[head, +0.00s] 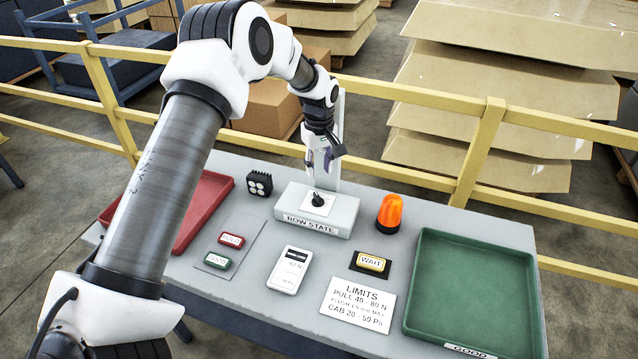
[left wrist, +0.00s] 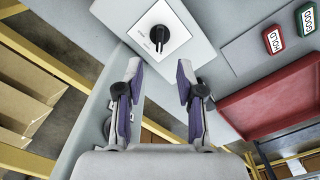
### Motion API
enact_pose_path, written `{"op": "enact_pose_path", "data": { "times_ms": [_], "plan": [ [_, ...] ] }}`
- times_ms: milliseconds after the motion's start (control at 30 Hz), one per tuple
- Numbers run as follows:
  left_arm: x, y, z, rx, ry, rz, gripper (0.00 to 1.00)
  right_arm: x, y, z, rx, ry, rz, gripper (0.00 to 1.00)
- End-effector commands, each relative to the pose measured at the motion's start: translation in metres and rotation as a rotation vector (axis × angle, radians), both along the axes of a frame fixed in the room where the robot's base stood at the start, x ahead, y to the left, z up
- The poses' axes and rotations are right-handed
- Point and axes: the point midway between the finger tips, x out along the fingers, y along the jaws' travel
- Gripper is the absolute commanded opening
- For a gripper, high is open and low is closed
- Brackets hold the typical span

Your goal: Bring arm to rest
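My left arm reaches in from the left in the head view. Its gripper (head: 322,158) is above the back of the grey ROW STATE box (head: 335,217), near the black rotary knob (head: 318,199). In the left wrist view the two purple-padded fingers of my left gripper (left wrist: 158,85) are spread apart with nothing between them. The knob (left wrist: 160,34) on its white plate lies beyond the fingertips, apart from them.
The table holds a red tray (head: 208,205), a green tray (head: 470,285), an orange beacon (head: 389,212), a WAIT button (head: 371,263), HOLD and GOOD buttons (head: 217,261), a LIMITS card (head: 358,304) and a small meter (head: 290,270). A yellow rail (head: 420,97) runs behind.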

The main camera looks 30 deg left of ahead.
Motion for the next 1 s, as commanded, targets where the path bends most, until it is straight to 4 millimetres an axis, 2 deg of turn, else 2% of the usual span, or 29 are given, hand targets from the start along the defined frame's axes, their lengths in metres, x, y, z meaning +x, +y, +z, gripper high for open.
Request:
{"op": "enact_pose_path", "data": {
  "times_ms": [33,167,667,1000],
  "plan": [
    [0.000,0.000,0.007,0.000,-0.002,0.000,0.38,0.000,0.000,0.000,0.000,0.000,0.000,0.40],
    [0.000,0.000,0.015,0.001,0.001,0.000,0.38,0.000,0.000,0.000,0.000,0.000,0.000,0.40],
    [0.000,0.000,0.018,0.000,0.000,0.000,0.38,0.000,0.000,0.002,0.000,0.000,0.000,0.40],
    [0.000,0.000,0.076,0.000,0.000,0.000,0.38,0.000,0.000,0.061,0.000,0.000,0.000,0.40]
  ]
}}
